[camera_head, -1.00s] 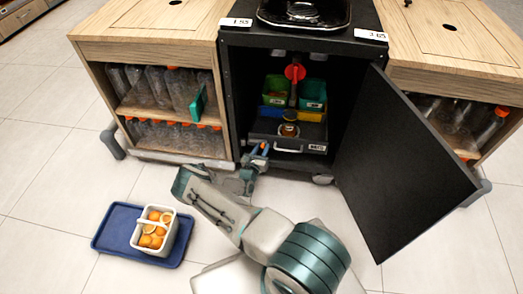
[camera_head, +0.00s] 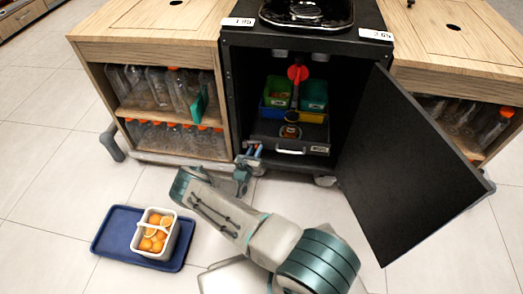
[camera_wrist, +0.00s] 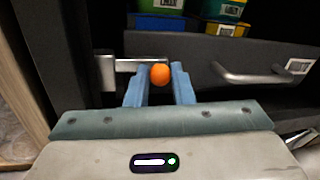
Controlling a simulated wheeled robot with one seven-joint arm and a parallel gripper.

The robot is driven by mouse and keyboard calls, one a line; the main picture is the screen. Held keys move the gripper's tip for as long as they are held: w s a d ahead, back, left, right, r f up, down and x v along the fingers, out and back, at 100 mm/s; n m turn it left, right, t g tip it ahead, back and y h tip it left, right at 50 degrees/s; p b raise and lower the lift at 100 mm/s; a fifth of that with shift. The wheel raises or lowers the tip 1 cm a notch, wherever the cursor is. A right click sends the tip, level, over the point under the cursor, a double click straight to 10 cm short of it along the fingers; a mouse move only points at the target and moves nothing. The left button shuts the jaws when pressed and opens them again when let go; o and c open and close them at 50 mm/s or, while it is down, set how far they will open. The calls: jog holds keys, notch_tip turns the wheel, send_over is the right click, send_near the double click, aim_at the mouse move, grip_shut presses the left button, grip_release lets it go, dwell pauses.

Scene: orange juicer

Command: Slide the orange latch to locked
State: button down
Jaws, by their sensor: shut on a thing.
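The orange latch (camera_wrist: 160,75) shows in the wrist view as a round orange knob at the right end of a metal bar. The bar runs left to a metal bracket (camera_wrist: 107,73) beside the drawer front. My gripper (camera_wrist: 161,70) has its two blue fingers on either side of the knob and is shut on it. In the head view my gripper (camera_head: 254,151) is at the lower left corner of the open black cabinet (camera_head: 232,100). The knob is not clearly visible there.
A drawer with a metal handle (camera_wrist: 250,75) is right of the latch. Green and blue bins (camera_head: 314,95) stand inside the cabinet. The black door (camera_head: 405,165) is swung open to the right. A blue tray (camera_head: 108,236) with a basket of oranges (camera_head: 155,233) lies on the floor.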

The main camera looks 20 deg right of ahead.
jog(key=shift+w+a, duration=0.1)
jog(key=shift+a, duration=0.2)
jog(key=c, duration=1.5)
grip_release()
jog(key=shift+a, duration=0.1)
jog(key=shift+c, duration=0.2)
jog(key=shift+s+a, duration=0.1)
jog(key=shift+s, duration=0.15)
jog(key=p+v, duration=0.4)
jog(key=v, duration=0.9)
jog(key=shift+s, duration=0.15)
